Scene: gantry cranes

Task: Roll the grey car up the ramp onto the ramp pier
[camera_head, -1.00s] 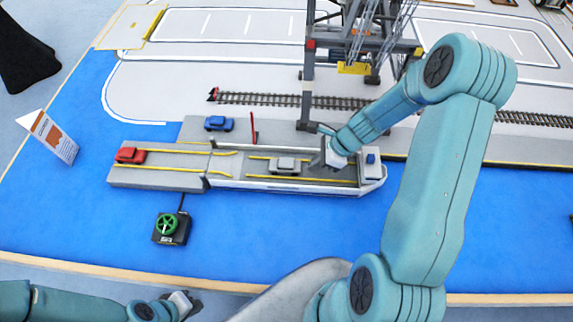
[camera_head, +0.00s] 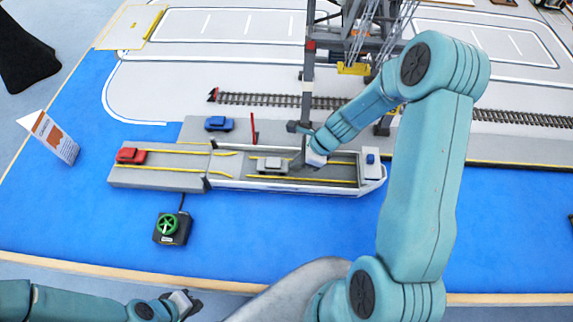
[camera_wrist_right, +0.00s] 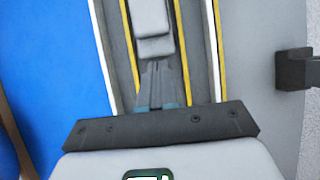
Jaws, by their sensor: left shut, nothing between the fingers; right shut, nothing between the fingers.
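The grey car (camera_head: 271,165) stands on the deck of the ferry (camera_head: 330,187), between the yellow lane lines. It also shows in the right wrist view (camera_wrist_right: 153,22), straight ahead of my fingertips. My right gripper (camera_head: 297,163) is shut and empty at the car's right end; in the wrist view its fingertips (camera_wrist_right: 157,68) touch or nearly touch the car. The ramp (camera_head: 222,167) joins the ferry's left end to the grey ramp pier (camera_head: 150,178). My left gripper (camera_head: 190,300) is shut and empty at the bottom left, away from the ferry.
A red car (camera_head: 130,155) stands on the pier's left part, in the upper lane. A blue car (camera_head: 219,124) stands on the quay behind. A red post (camera_head: 253,128) rises near the ferry. A green handwheel box (camera_head: 171,227) sits in front of the pier. The gantry crane (camera_head: 309,75) stands behind.

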